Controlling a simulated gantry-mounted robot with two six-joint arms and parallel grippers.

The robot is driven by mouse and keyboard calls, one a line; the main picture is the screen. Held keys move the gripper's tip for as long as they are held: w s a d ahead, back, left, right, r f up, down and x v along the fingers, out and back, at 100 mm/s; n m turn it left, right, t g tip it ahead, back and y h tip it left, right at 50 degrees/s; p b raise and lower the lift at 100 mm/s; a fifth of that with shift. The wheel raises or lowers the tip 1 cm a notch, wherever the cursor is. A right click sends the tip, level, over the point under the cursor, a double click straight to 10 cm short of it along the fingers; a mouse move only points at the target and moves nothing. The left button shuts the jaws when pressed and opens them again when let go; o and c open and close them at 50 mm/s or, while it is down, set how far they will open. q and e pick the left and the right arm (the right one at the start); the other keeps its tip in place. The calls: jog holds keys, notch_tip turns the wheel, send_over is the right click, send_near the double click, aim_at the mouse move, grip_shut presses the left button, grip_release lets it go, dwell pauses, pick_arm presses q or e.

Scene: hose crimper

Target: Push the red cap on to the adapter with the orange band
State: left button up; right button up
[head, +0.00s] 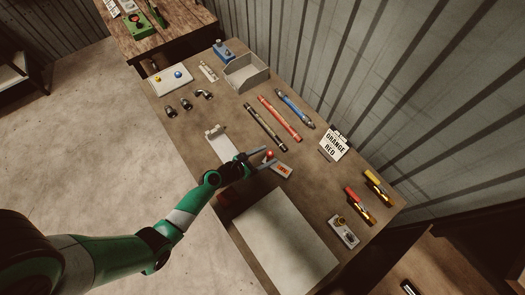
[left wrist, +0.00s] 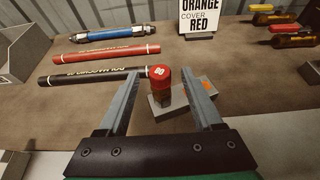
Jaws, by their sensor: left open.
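The red cap (head: 269,153) is at the tip of my left gripper (head: 266,158). In the left wrist view the red cap (left wrist: 161,74) sits upright on top of a short brownish adapter (left wrist: 159,100). I cannot tell how far down the cap sits, and no orange band is clear on the adapter. My left gripper (left wrist: 161,88) is open, with one finger on each side of the cap and adapter and gaps visible. A grey block (left wrist: 176,101) is at the adapter's base; in the head view this block (head: 283,171) bears an orange-red label. My right gripper is out of view.
A black hose (head: 264,127), a red hose (head: 280,119) and a blue hose (head: 294,109) lie behind the gripper. A sign (head: 333,146) reads ORANGE and RED. A grey open bin (head: 246,83) stands farther back. A pale sheet (head: 283,245) covers the table's near part.

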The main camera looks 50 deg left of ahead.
pick_arm(q)
jog(key=p+v, duration=0.2)
jog(key=v, duration=0.9)
jog(key=shift+s, duration=0.35)
jog(key=shift+w, duration=0.1)
